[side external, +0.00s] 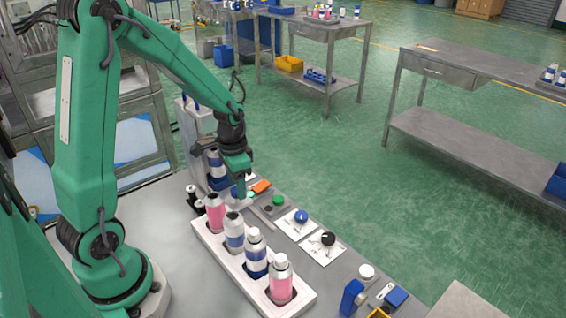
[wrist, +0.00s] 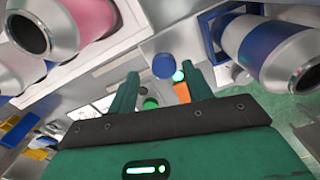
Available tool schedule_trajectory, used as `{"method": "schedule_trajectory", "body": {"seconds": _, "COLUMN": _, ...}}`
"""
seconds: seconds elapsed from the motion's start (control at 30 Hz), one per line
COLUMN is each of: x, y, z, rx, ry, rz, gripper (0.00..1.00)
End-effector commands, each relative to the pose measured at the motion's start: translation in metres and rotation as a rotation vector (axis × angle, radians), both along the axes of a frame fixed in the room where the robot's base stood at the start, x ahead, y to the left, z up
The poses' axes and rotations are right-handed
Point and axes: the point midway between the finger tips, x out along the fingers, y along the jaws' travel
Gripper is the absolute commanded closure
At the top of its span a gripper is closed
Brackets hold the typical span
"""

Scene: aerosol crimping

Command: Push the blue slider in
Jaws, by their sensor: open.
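My gripper (side external: 240,188) points down over the bench between the bottle rack and the small control parts. In the wrist view its green fingers (wrist: 163,75) are spread apart with nothing held. A blue round-ended piece (wrist: 163,66) shows between the fingertips and looks like the slider's knob. I cannot tell whether the fingers touch it. A small lit green spot (wrist: 178,77) and an orange piece (wrist: 182,92) lie beside it.
A white rack (side external: 235,269) of several bottles stands close in front. A blue-banded can (wrist: 280,48) stands at the crimping station behind. A green button (side external: 278,201), a blue knob (side external: 301,216) and a black knob (side external: 328,239) line the bench edge. Blue parts (side external: 352,297) stand at the front right.

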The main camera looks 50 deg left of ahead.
Motion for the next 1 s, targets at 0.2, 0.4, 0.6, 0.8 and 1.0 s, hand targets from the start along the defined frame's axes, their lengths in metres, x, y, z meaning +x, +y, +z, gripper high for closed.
{"method": "schedule_trajectory", "body": {"seconds": 0.2, "x": 0.000, "y": 0.000, "z": 0.032, "rx": 0.001, "ry": -0.003, "rz": 0.000, "gripper": 0.50}}
{"method": "schedule_trajectory", "body": {"seconds": 0.4, "x": 0.000, "y": 0.001, "z": 0.060, "rx": 0.000, "ry": -0.003, "rz": 0.000, "gripper": 0.50}}
{"method": "schedule_trajectory", "body": {"seconds": 0.6, "x": -0.001, "y": -0.013, "z": 0.069, "rx": 0.003, "ry": -0.008, "rz": -0.140, "gripper": 0.50}}
{"method": "schedule_trajectory", "body": {"seconds": 0.8, "x": -0.001, "y": -0.029, "z": 0.074, "rx": 0.007, "ry": -0.020, "rz": -0.317, "gripper": 0.50}}
{"method": "schedule_trajectory", "body": {"seconds": 1.0, "x": -0.003, "y": -0.044, "z": 0.079, "rx": 0.013, "ry": -0.030, "rz": -0.495, "gripper": 0.50}}
